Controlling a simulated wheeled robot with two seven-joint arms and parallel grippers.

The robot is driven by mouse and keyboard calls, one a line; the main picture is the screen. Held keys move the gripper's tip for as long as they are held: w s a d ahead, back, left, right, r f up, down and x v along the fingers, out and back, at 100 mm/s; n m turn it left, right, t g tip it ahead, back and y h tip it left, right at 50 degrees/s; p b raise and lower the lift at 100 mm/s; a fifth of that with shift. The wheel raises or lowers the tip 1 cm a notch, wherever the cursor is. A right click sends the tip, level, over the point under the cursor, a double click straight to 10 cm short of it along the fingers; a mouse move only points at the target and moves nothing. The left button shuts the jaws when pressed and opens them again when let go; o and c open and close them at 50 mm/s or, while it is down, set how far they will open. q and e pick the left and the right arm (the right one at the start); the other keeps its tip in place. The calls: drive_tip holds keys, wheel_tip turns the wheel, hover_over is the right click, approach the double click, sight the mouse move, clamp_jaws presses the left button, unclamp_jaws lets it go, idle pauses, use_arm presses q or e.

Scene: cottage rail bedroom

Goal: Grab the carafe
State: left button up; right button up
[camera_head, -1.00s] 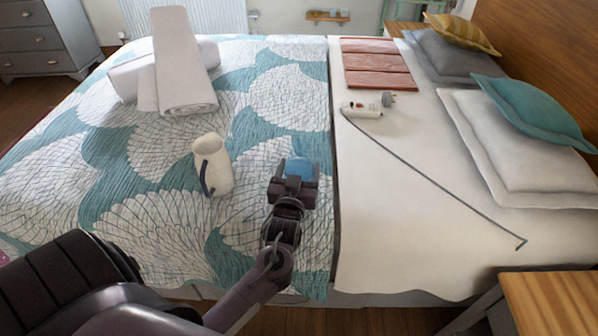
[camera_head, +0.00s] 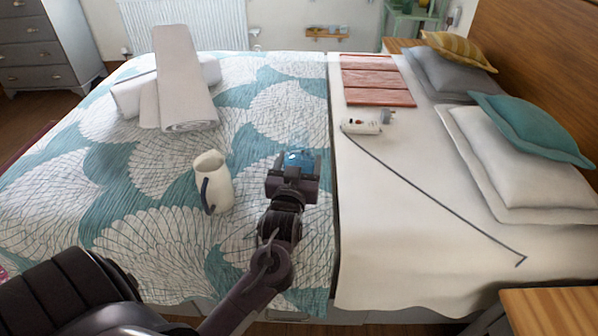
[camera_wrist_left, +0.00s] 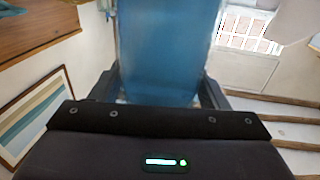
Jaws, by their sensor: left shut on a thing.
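The carafe (camera_head: 299,158) is a blue, glassy vessel at my left gripper, over the patterned quilt in the head view. My left gripper (camera_head: 295,167) is shut on it, and the dark gripper body hides its near part. In the left wrist view the blue carafe (camera_wrist_left: 170,45) fills the upper middle, between the two fingers of the gripper (camera_wrist_left: 168,88). Its top is cut off there. My right gripper is not in view.
A cream jug (camera_head: 218,184) with a dark handle stands on the quilt (camera_head: 150,235) left of my gripper. Rolled white towels (camera_head: 183,85) lie farther back. A white device (camera_head: 361,127) with a dark cord lies on the white sheet, near a folded red blanket (camera_head: 378,80) and pillows (camera_head: 510,150).

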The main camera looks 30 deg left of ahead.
sight(297, 144)
use_arm(q)
wheel_tip(297, 144, up, 8)
drive_tip(key=shift+f+p, duration=0.25)
drive_tip(key=shift+p, duration=0.1)
drive_tip(key=shift+r, duration=2.15)
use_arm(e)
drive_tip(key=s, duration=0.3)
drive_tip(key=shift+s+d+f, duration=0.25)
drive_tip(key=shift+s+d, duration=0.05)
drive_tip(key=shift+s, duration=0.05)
